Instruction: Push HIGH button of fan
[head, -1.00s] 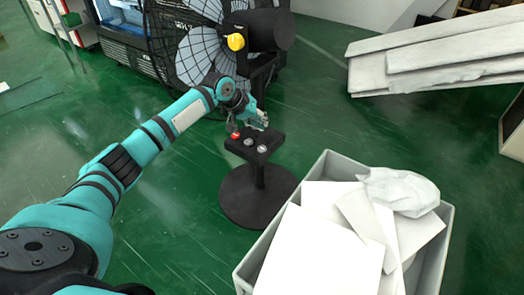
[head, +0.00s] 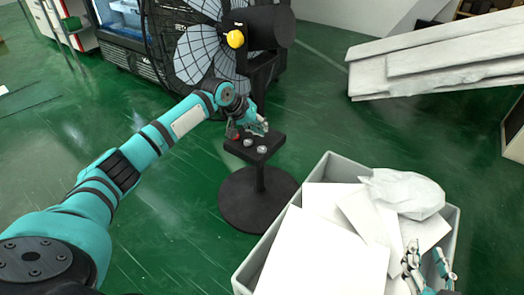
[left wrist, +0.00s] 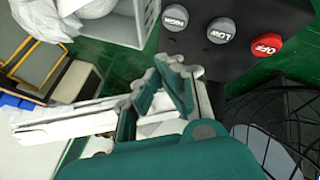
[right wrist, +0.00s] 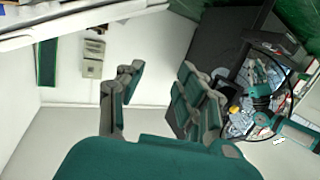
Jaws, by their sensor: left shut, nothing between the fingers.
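A black button panel (head: 265,158) stands on a post with a round base. In the left wrist view its buttons are a grey HIGH button (left wrist: 175,17), a grey LOW button (left wrist: 220,30) and a red OFF button (left wrist: 267,44). The HIGH button also shows in the head view (head: 262,149). My left gripper (head: 263,129) is shut and empty above the panel's far side. In the left wrist view its fingertips (left wrist: 166,68) appear near the HIGH button, with a visible gap. My right gripper (head: 427,258) is open and empty over the grey bin's right side.
The fan (head: 205,55) with its yellow knob (head: 235,39) stands behind the panel. A grey bin (head: 322,172) of white sheets is close at the panel's right. White boards (head: 440,60) lie at the upper right. Green floor is clear between panel and boards.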

